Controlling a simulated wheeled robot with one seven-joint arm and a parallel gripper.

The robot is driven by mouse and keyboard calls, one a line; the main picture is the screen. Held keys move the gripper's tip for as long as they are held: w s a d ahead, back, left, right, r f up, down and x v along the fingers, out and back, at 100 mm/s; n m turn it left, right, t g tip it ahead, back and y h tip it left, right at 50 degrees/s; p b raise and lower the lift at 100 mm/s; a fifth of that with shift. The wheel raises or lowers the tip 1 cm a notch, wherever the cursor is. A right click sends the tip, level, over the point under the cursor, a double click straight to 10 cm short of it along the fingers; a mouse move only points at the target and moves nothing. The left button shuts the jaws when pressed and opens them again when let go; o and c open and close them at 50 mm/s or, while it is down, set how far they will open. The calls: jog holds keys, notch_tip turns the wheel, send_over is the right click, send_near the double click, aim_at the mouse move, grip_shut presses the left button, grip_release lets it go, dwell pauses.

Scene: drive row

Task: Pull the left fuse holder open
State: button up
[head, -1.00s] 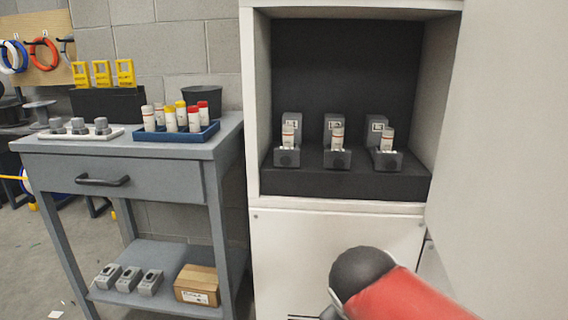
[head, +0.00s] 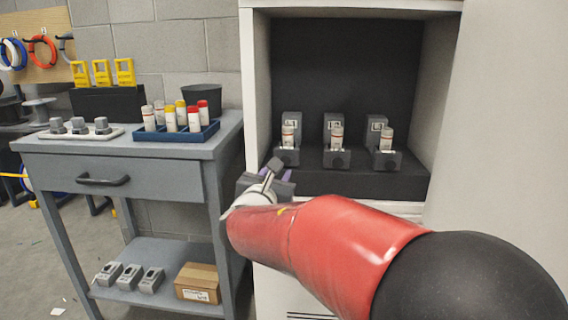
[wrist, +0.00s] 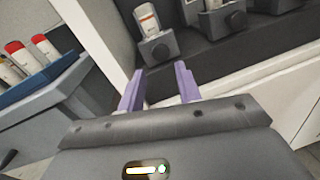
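The left fuse holder (head: 291,125) is a grey block on a dark ledge in the white cabinet. A white fuse with an orange band (head: 288,136) shows upright in it, above a front part with a round dark knob. In the head view, my gripper (head: 274,174) is in front of and below the left holder, partly covering the ledge.
Two similar holders, the middle one (head: 334,124) and the right one (head: 376,124), stand to the right. The cabinet's left wall edge (head: 250,100) is close to my gripper. A grey cart (head: 60,165) with a blue fuse tray (head: 180,135) stands left. A white panel (head: 500,120) bounds the right.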

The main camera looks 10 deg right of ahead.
aim_at(285, 162)
jog(key=x, duration=0.7)
jog(key=shift+d+p, duration=0.15)
jog(key=shift+p, duration=0.15)
jog(key=shift+c, duration=0.4)
grip_shut()
